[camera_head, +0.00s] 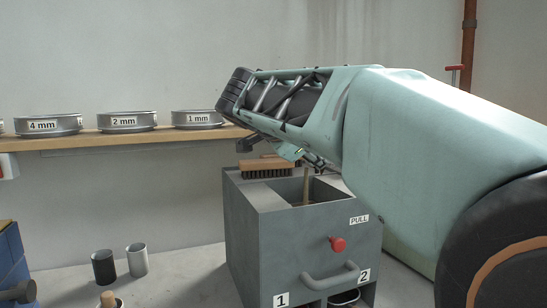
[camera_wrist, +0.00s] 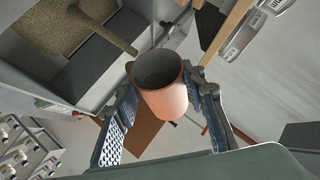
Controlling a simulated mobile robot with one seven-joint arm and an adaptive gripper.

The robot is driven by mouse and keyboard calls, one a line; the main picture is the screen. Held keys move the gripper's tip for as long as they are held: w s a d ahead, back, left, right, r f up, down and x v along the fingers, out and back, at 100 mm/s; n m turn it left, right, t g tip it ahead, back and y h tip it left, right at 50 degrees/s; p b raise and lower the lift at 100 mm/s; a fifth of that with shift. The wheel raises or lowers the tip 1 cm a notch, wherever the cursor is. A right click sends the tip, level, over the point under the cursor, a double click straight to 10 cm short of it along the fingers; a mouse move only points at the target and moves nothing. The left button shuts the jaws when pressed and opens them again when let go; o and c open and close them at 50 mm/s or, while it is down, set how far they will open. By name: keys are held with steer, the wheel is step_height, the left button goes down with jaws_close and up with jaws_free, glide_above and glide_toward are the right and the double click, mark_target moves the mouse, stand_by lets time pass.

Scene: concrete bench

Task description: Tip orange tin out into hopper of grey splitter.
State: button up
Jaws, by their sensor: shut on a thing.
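The orange tin (camera_wrist: 168,103) is between the two fingers of my gripper (camera_wrist: 165,88) in the wrist view. The gripper is shut on its sides. I see into its open mouth, which looks grey and shadowed; I cannot tell whether anything is inside. The grey splitter (camera_head: 255,225) stands on the bench in the head view, with its open hopper (camera_head: 328,190) on top. My arm reaches over it and hides the tin there. In the wrist view, grainy brown material (camera_wrist: 60,22) lies in a grey compartment at upper left, beside the tin.
A wooden stick (camera_head: 306,187) stands up out of the hopper. A brush (camera_head: 265,167) lies on the splitter's back edge. A dark cup (camera_head: 103,268) and a metal cup (camera_head: 137,260) stand left of it. Several labelled sieves (camera_head: 127,121) sit on the wall shelf (camera_head: 150,137).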

steer(key=shift+a+f+n+h+b, duration=0.1)
steer(key=shift+a+n+h+b, duration=0.2)
steer(key=shift+b, duration=0.95)
steer(key=shift+s+t+b, duration=0.1)
steer(key=shift+t+b, duration=0.2)
steer(key=shift+b, duration=0.1)
